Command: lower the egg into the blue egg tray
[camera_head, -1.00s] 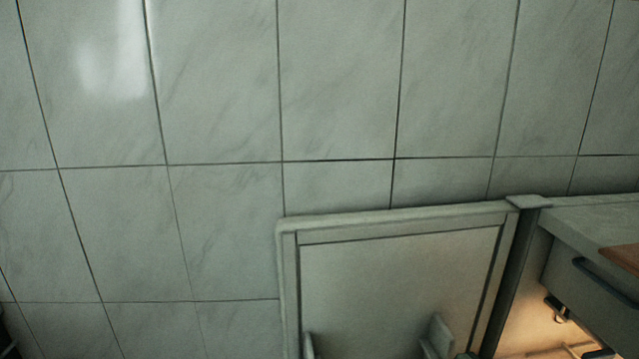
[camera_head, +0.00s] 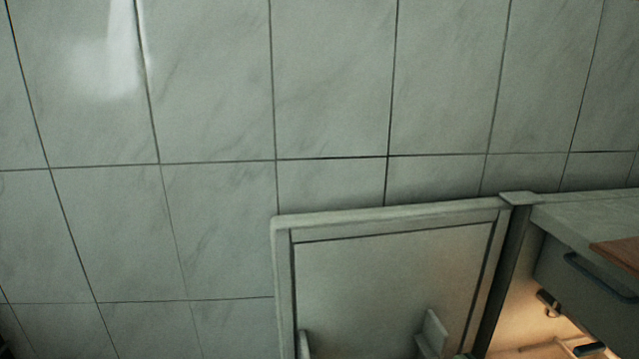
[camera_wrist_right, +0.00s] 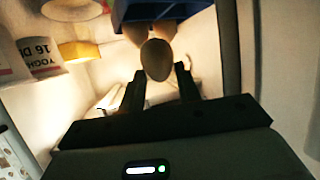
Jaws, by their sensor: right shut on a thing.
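My right gripper (camera_wrist_right: 160,76) shows in the right wrist view, its two dark fingers shut on a brown egg (camera_wrist_right: 156,58). The blue egg tray (camera_wrist_right: 158,9) is at the top of that view, just beyond the held egg. Parts of one or two other eggs (camera_wrist_right: 136,33) show between the held egg and the tray. I cannot tell whether the held egg touches them or the tray, and the inside of the tray is hidden. My left gripper is in neither view.
The head view shows an open door (camera_head: 385,290), a drawer (camera_head: 590,285) and tiles (camera_head: 215,80).

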